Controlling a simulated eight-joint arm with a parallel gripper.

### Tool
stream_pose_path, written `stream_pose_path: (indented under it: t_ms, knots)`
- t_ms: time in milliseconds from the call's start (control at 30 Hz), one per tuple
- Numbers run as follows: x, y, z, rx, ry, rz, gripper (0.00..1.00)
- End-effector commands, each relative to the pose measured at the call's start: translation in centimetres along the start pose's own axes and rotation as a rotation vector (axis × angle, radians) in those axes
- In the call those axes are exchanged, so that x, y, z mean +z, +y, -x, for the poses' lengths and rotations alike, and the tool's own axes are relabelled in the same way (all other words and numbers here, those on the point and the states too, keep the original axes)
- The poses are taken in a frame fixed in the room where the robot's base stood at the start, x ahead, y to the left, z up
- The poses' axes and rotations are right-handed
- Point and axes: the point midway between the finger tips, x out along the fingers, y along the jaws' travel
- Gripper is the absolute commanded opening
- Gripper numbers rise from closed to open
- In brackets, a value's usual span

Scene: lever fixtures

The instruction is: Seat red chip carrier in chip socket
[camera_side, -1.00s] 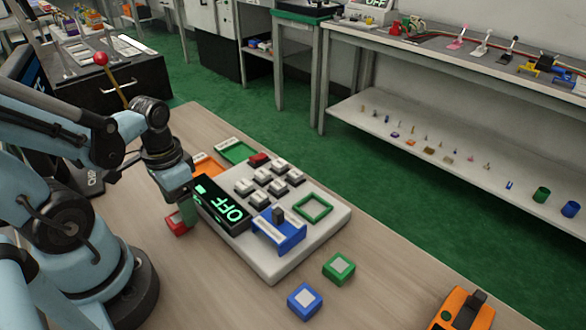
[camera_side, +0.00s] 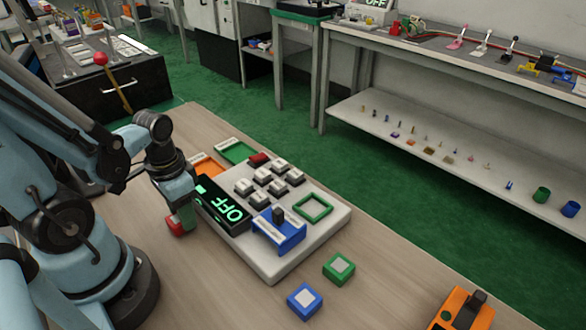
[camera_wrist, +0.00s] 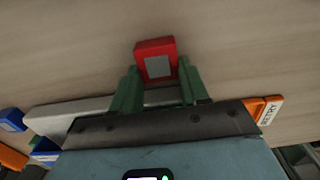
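The red chip carrier (camera_side: 175,229) lies on the table left of the console, partly hidden by my gripper (camera_side: 185,218) in the side view. In the wrist view the red carrier (camera_wrist: 155,48) has a grey square face and sits at the tips of my green fingers (camera_wrist: 158,78). The fingers are apart, one on each side of it; firm contact is not clear. A green square frame (camera_side: 328,211), which looks like the chip socket, is on the right part of the console top and appears empty.
A green chip (camera_side: 339,268) and a blue chip (camera_side: 305,301) lie in front.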

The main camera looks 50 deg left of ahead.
Motion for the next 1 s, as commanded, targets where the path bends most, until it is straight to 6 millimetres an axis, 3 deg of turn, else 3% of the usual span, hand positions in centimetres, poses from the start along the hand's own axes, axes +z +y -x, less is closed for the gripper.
stream_pose_path:
  t_ms: [33, 167, 667, 1000]
  knots:
    - [0.0, 0.0, 0.0, 0.000, 0.000, 0.000, 0.30]
    - [0.0, 0.0, 0.0, 0.000, 0.000, 0.000, 0.10]
    - [0.0, 0.0, 0.6, 0.000, 0.000, 0.000, 0.10]
    - [0.0, 0.0, 3.1, 0.001, 0.000, 0.000, 0.10]
